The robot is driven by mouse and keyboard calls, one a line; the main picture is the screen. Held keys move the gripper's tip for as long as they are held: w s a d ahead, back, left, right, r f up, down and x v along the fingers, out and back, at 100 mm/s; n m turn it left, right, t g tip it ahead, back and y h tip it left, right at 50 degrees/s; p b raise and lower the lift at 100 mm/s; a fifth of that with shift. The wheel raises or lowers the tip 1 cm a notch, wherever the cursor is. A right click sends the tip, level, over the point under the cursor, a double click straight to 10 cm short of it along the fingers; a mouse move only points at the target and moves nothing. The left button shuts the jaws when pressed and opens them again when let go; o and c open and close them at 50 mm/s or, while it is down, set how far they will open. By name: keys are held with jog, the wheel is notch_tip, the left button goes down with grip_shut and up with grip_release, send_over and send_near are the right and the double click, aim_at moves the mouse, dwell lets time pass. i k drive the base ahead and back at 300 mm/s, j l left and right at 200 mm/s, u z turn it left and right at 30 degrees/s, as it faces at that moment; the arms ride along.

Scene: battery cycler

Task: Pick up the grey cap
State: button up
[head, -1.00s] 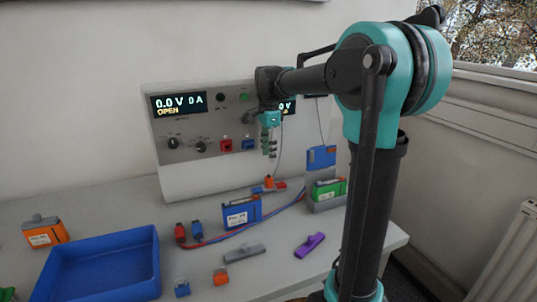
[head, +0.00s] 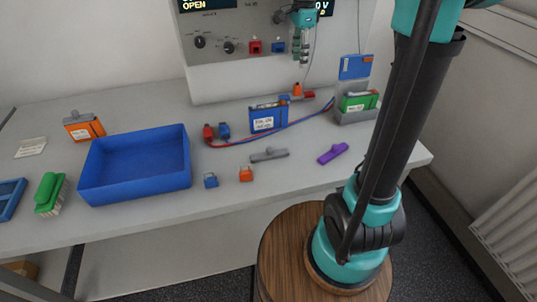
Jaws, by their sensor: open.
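The grey cap (head: 269,155) is a long, low grey piece with a small raised part. It lies on the grey table in the head view, in front of the blue battery and left of a similar purple piece (head: 333,153). My gripper (head: 304,62) hangs near the top of the picture, in front of the cycler panel, fingers downward. It is open, with nothing visible in it. It is well above and behind the grey cap, not touching it. The cap is fully in view.
A blue tray (head: 183,179) stands left. Small blue (head: 211,181) and orange (head: 246,175) clips lie in front of the cap. Red and blue cables (head: 272,136) run behind it, by the blue battery (head: 264,123). A green battery (head: 359,102) is at right. The table's front strip is clear.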

aim_at(270, 153)
jog(key=k+j+z, duration=0.1)
jog(key=k+j, duration=0.75)
jog(key=k, duration=0.05)
